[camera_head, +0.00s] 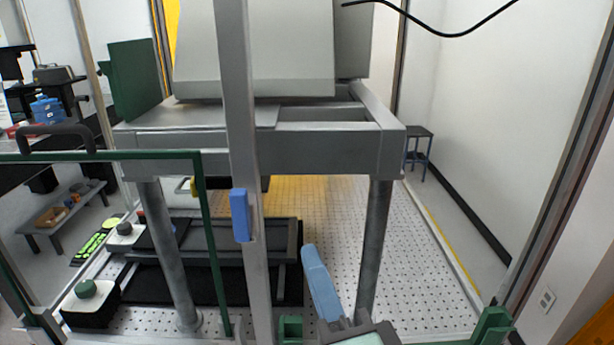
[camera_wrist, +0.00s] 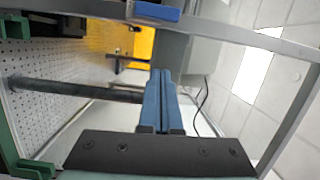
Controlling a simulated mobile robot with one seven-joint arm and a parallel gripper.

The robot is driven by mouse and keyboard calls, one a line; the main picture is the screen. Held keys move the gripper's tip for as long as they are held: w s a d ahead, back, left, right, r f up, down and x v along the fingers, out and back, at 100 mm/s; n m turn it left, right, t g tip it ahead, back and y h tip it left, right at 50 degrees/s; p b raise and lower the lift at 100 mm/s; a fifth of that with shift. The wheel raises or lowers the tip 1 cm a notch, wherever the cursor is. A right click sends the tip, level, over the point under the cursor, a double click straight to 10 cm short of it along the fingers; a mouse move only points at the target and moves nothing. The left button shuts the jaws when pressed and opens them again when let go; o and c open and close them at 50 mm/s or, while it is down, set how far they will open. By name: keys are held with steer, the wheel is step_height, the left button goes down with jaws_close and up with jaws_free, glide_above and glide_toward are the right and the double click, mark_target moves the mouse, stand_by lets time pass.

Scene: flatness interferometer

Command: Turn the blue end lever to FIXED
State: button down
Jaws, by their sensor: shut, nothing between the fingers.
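The blue end lever (camera_head: 241,215) is on the front of the grey upright post in the head view, lying roughly along the post. In the wrist view a blue piece, apparently the same lever (camera_wrist: 157,12), shows at the top edge against a grey bar, partly cut off. My gripper (camera_head: 308,250) has blue fingers and is to the right of the post and a little lower in the picture, apart from the lever. In the wrist view my gripper (camera_wrist: 160,74) has its two fingers together with nothing between them. No FIXED marking is readable.
A green-edged frame with a dark handle (camera_head: 57,138) stands left of the post. Behind are a grey instrument table (camera_head: 390,150) and a perforated base plate (camera_head: 420,270). A green bracket (camera_head: 490,325) is at lower right. Open space lies right of my gripper.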

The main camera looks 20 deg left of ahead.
mark_target(241, 216)
steer(key=w+a+p, duration=0.5)
steer(key=w+a, duration=0.2)
steer(key=a, duration=0.1)
steer(key=shift+w+a+m+g, duration=0.15)
steer(key=shift+a+m+g, duration=0.15)
steer(key=shift+a, duration=0.05)
steer(key=shift+f, duration=0.15)
steer(key=shift+w, duration=0.1)
stand_by(0.4)
